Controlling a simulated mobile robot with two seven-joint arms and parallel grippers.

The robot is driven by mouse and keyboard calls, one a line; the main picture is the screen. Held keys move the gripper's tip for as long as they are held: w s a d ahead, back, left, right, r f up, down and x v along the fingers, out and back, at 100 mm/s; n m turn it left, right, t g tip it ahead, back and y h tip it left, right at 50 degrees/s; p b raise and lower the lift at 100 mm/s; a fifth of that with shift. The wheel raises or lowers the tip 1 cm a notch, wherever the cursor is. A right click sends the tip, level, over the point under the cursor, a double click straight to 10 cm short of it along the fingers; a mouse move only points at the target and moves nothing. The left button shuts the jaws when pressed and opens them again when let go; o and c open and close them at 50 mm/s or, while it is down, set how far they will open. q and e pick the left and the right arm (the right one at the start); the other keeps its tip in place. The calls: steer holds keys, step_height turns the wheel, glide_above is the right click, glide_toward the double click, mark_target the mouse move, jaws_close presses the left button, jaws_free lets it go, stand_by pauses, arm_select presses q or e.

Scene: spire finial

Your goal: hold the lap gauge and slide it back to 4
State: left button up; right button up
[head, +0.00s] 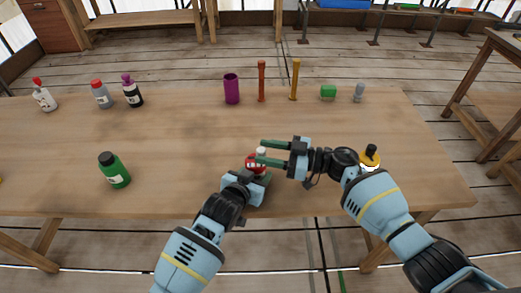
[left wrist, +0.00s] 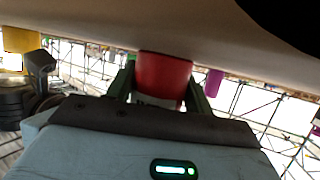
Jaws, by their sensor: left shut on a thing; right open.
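A red round-bodied thing with a white top and a white label (head: 250,160) is at the middle of the table's near part. My left gripper (head: 258,172) is shut on it. In the left wrist view the red thing (left wrist: 163,75) sits between the two green fingers, its label partly hidden by the gripper. My right gripper (head: 262,152) is open and empty, its green fingers pointing left, with the red thing's white top close by its fingertips. I cannot make out any lap gauge or numbers.
A green bottle (head: 115,172) stands at left. A yellow, black-capped bottle (head: 370,152) stands behind my right arm. The table's middle is clear.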

steer(key=shift+x, duration=1.15)
jaws_close()
